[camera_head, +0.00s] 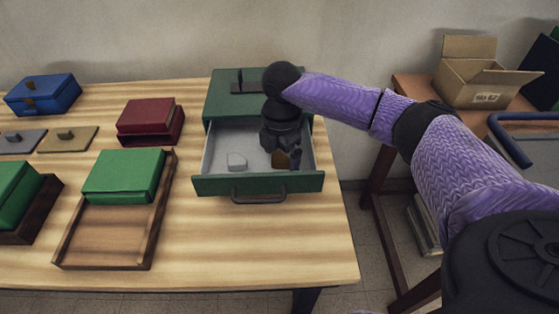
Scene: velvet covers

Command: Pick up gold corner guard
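A small gold-brown piece (280,160), which looks like the gold corner guard, is in the open drawer (209,154) of the green cabinet, on the right side. My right gripper (288,158) points down into the drawer at this piece, and its dark fingers partly cover it. I cannot tell whether the fingers are closed on it or only beside it. A white piece (237,161) lies further left in the same drawer. My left gripper is not in view.
The green cabinet (225,98) stands at the table's back right. Left of it are a red box (150,116), a green box (123,176) on a wooden tray (105,243), and a blue box (42,94). An open cardboard box (480,83) sits on a side table. The front right tabletop is clear.

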